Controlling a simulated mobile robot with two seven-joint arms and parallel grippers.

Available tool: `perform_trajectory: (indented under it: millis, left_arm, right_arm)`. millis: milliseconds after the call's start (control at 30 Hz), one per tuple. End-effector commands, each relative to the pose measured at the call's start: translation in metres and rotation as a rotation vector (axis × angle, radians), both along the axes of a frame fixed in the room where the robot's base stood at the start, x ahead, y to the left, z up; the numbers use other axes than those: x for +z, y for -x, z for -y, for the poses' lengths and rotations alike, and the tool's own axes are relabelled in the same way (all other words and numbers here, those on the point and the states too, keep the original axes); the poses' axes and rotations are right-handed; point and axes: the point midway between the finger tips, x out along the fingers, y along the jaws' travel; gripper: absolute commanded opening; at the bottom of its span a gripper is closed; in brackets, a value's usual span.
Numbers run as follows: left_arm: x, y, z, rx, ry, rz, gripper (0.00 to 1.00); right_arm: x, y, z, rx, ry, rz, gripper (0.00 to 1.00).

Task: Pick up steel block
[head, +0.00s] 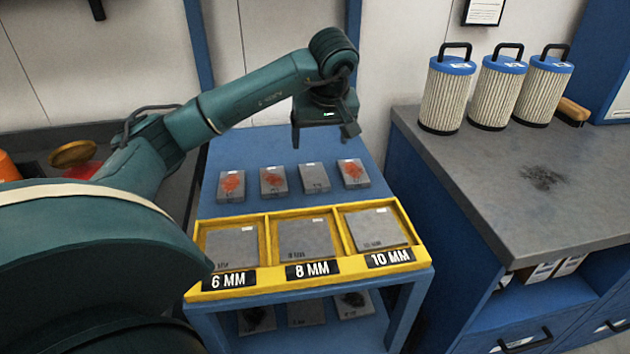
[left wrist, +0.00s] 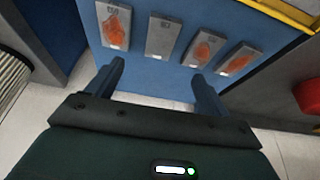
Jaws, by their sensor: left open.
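Several grey steel blocks lie in a row on the blue table, behind the yellow tray. Three carry orange-red patches: the left one (head: 231,186), the second (head: 273,180) and the right one (head: 353,173). The third from the left is a plain grey block (head: 314,178). My left gripper (head: 323,130) hangs above and behind the row, open and empty, fingers pointing down. In the left wrist view, the plain block (left wrist: 162,37) lies beyond the open fingers (left wrist: 157,74), with patched blocks on both sides. My right gripper is not in view.
The yellow tray (head: 308,279) has compartments labelled 6 MM, 8 MM and 10 MM, each with a grey plate. More plates lie on the shelf below. A grey workbench (head: 520,180) with three filter cartridges (head: 497,93) stands at right. The blue table's back is clear.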

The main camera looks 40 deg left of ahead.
Motion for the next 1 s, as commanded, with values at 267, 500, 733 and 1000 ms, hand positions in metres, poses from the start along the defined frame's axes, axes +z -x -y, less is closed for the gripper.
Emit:
perform_trajectory:
  millis: [267, 500, 733, 1000]
  left_arm:
    - [-0.037, -0.007, -0.010, 0.002, 0.002, -0.004, 0.80]
    - [-0.072, -0.016, -0.022, 0.001, 0.001, -0.002, 0.80]
    - [-0.088, -0.019, -0.028, 0.001, 0.001, -0.003, 0.80]
    - [-0.122, -0.027, -0.040, 0.000, 0.002, -0.001, 0.80]
  right_arm:
    - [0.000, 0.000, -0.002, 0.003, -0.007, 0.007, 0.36]
    - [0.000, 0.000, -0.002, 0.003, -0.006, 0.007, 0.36]
    - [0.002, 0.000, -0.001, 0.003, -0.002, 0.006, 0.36]
    - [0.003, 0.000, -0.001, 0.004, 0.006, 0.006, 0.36]
